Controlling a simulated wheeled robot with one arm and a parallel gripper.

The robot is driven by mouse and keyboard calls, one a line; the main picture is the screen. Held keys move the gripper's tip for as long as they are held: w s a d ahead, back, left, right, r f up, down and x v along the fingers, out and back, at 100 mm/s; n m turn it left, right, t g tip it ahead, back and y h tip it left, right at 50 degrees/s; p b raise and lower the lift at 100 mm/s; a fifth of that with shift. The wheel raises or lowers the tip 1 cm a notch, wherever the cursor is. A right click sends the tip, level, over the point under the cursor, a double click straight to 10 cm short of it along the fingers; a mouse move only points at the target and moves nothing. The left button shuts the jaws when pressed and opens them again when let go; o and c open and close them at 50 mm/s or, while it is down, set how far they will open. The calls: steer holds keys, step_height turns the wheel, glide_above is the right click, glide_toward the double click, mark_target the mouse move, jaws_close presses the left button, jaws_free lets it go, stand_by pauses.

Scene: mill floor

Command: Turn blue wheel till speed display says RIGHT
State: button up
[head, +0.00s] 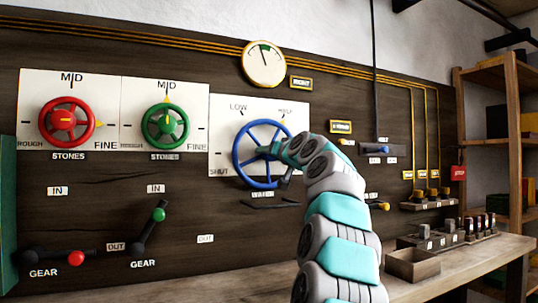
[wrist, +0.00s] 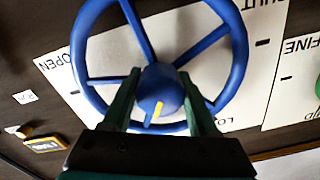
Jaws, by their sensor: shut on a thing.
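The blue wheel (head: 236,160) is on a white plate marked LOW and SHUT on its left, with WATER below. My gripper (head: 268,151) is shut on the wheel's hub. In the wrist view, the gripper's fingers (wrist: 160,112) stand on both sides of the blue hub (wrist: 161,84). The hub's yellow mark (wrist: 157,110) points down there, left of the LOW label. The round speed dial (head: 264,65) has its needle close to upright, near a green zone. A yellow-edged sign (head: 301,82) beside it seems to read RIGHT, in small print.
The red wheel (head: 68,121) and green wheel (head: 165,126) are to the left, with two gear levers (head: 148,231) below. A bench (head: 466,261) at right bears a small open box (head: 412,265) and several blocks. A shelf (head: 512,140) stands beyond.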

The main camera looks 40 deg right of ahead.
steer(key=o, duration=1.4)
steer(key=shift+c, duration=0.2)
steer(key=shift+s, duration=0.15)
steer(key=b+v, duration=0.2)
steer(key=v, duration=0.5)
steer(key=shift+s, duration=0.3)
steer(key=shift+a, duration=0.15)
